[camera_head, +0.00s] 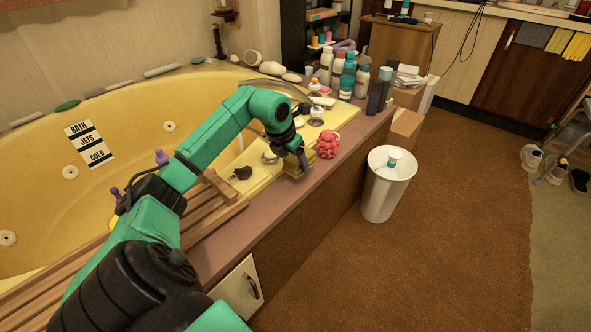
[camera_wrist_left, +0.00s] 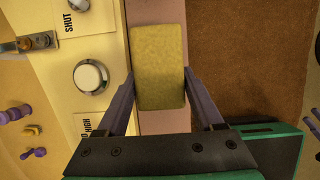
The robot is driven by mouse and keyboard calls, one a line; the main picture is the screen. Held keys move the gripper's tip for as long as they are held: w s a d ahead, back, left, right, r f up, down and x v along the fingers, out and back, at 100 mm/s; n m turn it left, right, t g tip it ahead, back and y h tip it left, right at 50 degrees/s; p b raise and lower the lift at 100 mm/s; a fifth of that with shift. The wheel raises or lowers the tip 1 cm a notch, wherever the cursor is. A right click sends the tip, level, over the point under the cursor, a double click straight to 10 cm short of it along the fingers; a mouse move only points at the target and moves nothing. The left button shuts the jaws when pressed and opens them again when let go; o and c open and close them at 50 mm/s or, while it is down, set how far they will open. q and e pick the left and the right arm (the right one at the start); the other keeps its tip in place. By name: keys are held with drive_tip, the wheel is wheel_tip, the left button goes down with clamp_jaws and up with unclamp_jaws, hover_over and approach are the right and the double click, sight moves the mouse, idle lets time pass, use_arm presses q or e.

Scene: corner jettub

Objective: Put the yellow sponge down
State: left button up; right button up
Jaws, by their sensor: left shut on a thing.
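The yellow sponge (camera_wrist_left: 160,65) is a rectangular block between the two purple fingers of my left gripper (camera_wrist_left: 160,92) in the left wrist view. The fingers are shut on its two long sides. In the head view the sponge (camera_head: 293,170) is partly covered by my left gripper (camera_head: 303,161), at the tub's yellow edge beside the brownish-pink ledge (camera_head: 270,212). The sponge's height over the surface is unclear. My right gripper is not in view.
A red knobbly object (camera_head: 327,144) stands just right of the gripper. Several bottles (camera_head: 348,75) crowd the ledge's far end. A white bin (camera_head: 385,190) stands on the brown carpet. A wooden rack (camera_head: 212,208) crosses the tub (camera_head: 60,150). The nearer ledge is clear.

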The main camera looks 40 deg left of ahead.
sight(295, 182)
use_arm(q)
wheel_tip(295, 182, down, 5)
drive_tip(key=shift+r+b, duration=0.2)
drive_tip(key=shift+b, duration=0.5)
drive_tip(key=o, duration=1.3)
